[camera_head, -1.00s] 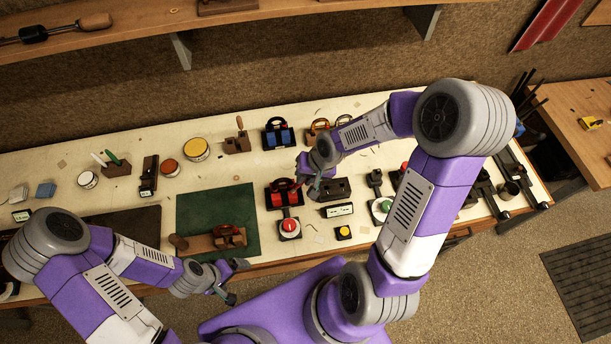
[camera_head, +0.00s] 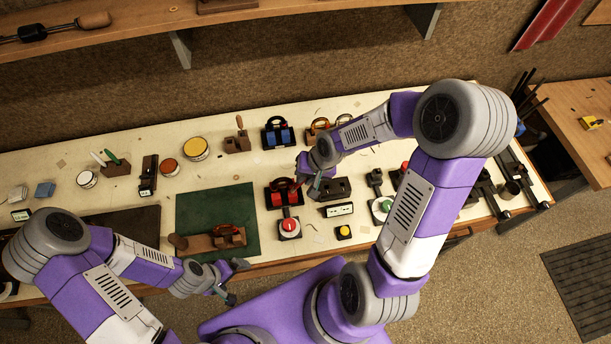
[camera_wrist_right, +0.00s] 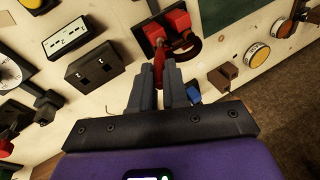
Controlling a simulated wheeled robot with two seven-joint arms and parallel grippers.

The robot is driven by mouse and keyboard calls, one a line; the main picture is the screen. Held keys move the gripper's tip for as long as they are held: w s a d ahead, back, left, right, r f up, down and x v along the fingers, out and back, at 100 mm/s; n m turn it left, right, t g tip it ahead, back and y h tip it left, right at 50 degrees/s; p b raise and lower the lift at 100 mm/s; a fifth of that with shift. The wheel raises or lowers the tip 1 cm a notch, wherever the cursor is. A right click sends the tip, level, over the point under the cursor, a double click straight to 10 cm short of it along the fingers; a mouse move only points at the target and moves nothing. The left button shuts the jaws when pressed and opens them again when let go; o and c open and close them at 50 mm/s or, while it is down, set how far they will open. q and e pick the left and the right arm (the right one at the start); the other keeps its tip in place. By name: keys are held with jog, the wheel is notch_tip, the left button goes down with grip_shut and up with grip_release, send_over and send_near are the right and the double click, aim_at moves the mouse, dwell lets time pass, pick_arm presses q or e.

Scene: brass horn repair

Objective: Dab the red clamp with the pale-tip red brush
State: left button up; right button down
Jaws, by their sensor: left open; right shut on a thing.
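The red clamp (camera_head: 278,196) stands on a black base near the middle of the bench, beside the green mat. In the right wrist view its red blocks (camera_wrist_right: 176,22) show just beyond my fingertips. My right gripper (camera_head: 311,191) is at the right side of the clamp. It is shut on a slim red brush (camera_wrist_right: 158,70), which points at the clamp between the fingers (camera_wrist_right: 156,80). The brush's tip is small against the red clamp, and I cannot tell whether it touches. My left gripper (camera_head: 236,282) is open and empty, off the front edge of the bench.
A red-knobbed box (camera_head: 289,228) stands in front of the clamp, and a dark two-socket block (camera_head: 336,188) to its right. A blue clamp (camera_head: 278,134) is behind. The green mat (camera_head: 215,205) carries a wooden tool (camera_head: 205,242). Bare bench (camera_head: 235,170) lies behind the mat.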

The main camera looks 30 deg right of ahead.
dwell(0.5)
jog(key=shift+r+p, duration=2.75)
jog(key=shift+r, duration=0.8)
jog(key=shift+f, duration=0.1)
